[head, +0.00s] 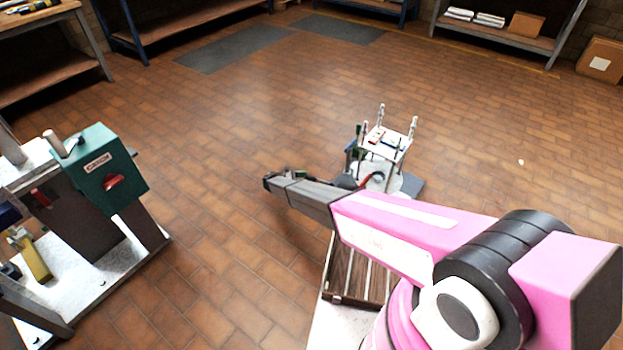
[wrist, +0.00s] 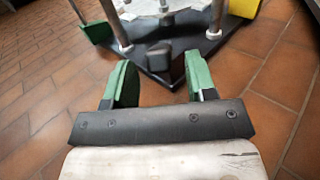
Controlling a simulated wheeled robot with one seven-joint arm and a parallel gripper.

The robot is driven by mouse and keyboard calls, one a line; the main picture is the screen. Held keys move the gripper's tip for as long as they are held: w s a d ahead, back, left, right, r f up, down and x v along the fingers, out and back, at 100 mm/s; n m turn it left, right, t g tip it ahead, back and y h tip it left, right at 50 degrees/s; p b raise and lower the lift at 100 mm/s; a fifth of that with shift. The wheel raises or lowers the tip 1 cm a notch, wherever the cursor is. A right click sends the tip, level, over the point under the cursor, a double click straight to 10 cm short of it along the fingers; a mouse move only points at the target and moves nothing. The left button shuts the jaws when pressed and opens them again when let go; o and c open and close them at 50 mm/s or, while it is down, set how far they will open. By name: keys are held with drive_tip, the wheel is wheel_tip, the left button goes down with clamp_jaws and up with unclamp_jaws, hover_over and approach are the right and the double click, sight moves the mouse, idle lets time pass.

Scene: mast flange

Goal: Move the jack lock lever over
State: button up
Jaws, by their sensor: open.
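My gripper (wrist: 159,72) is open in the wrist view, its two green-padded fingers apart with nothing between them. Just beyond the fingertips a small dark block (wrist: 158,55) stands at the near corner of a dark base plate (wrist: 185,68); I cannot tell whether they touch. Metal posts (wrist: 121,30) rise from the plate on both sides. In the head view a small stand with a white top plate (head: 386,143) and upright posts is on the floor beyond my arm. I cannot make out the jack lock lever for certain. My forearm hides part of the stand's near side.
A green-headed machine (head: 108,170) stands at the left in the head view. The tiled floor (head: 215,170) between is clear. Shelves line the back.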

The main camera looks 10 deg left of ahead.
sight(313, 177)
drive_tip(key=shift+x, duration=2)
clamp_jaws()
drive_tip(key=shift+r, duration=0.1)
drive_tip(key=shift+w+d+r+g+y, duration=0.1)
drive_tip(key=shift+d+r+g+y, duration=0.4)
drive_tip(key=shift+d+r+y, duration=0.3)
drive_tip(key=w+d+r+g+y, duration=0.3)
drive_tip(key=w+d+r+y, duration=0.1)
drive_tip(key=d+y, duration=0.5)
drive_tip(key=shift+g+y, duration=0.3)
drive_tip(key=shift+g, duration=0.1)
drive_tip(key=shift+w+d+r, duration=0.1)
